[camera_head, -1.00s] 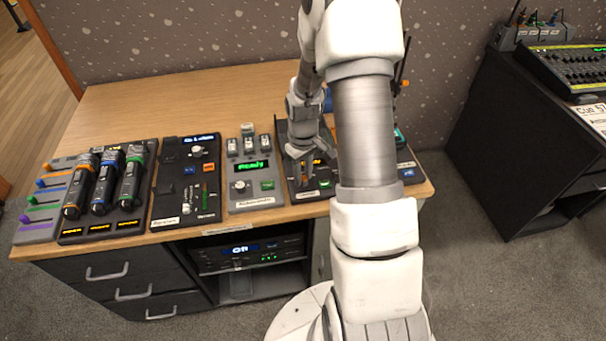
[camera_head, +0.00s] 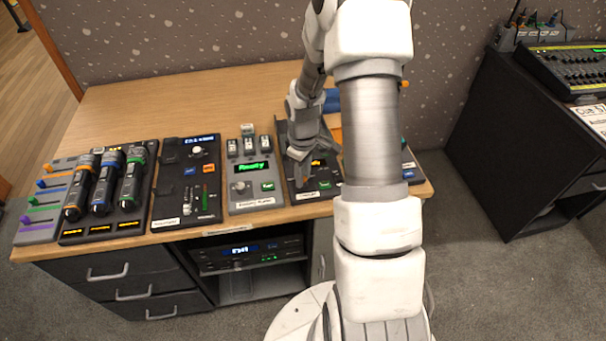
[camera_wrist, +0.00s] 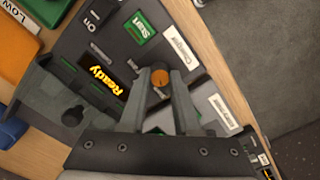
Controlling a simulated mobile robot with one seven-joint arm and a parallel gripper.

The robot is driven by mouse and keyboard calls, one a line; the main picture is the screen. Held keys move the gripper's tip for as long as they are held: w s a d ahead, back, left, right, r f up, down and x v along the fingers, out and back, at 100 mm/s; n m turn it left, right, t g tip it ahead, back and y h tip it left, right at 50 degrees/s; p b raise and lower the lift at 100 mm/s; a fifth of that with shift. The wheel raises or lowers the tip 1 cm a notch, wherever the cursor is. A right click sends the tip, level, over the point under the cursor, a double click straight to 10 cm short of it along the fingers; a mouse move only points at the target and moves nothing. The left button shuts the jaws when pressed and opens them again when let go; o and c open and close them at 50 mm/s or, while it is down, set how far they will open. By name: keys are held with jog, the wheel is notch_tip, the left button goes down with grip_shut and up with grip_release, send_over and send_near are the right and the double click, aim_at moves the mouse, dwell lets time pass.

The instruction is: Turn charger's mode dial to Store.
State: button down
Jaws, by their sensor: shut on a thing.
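The charger (camera_head: 328,186) is a dark panel near the desk's front edge, right of the grey unit. The wrist view shows its "Charger" label (camera_wrist: 176,47), green Start button (camera_wrist: 140,27) and a screen (camera_wrist: 103,78) reading "Ready" in yellow. My gripper (camera_wrist: 158,82) is shut on the dial from above. In the head view my gripper (camera_head: 302,178) is over the charger and hides the dial. I cannot read the dial's mode marks.
The grey unit (camera_head: 243,205) with a green "Ready" screen is close on the left. Flashlight-like handsets (camera_head: 131,180) and sliders stand further left. An orange block (camera_wrist: 22,48) and a "LOW" sign lie near the charger. The desk's back (camera_head: 180,95) is clear.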

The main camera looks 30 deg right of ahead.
jog(key=c, duration=0.6)
grip_release()
jog(key=shift+c, duration=0.2)
notch_tip(320, 180, up, 17)
jog(key=p, duration=0.2)
jog(key=shift+r, duration=0.2)
jog(key=s+a+r+m+t+p, duration=0.1)
jog(key=s+a+r+m+t, duration=0.1)
jog(key=s+a+r, duration=0.4)
jog(key=s+a+r+m+t+p, duration=0.1)
jog(key=s+a+r+m+t, duration=0.2)
jog(key=s+r, duration=0.9)
jog(key=s+a+m, duration=0.1)
jog(key=a, duration=0.2)
jog(key=shift+a+t+p, duration=0.3)
jog(key=shift+p, duration=0.1)
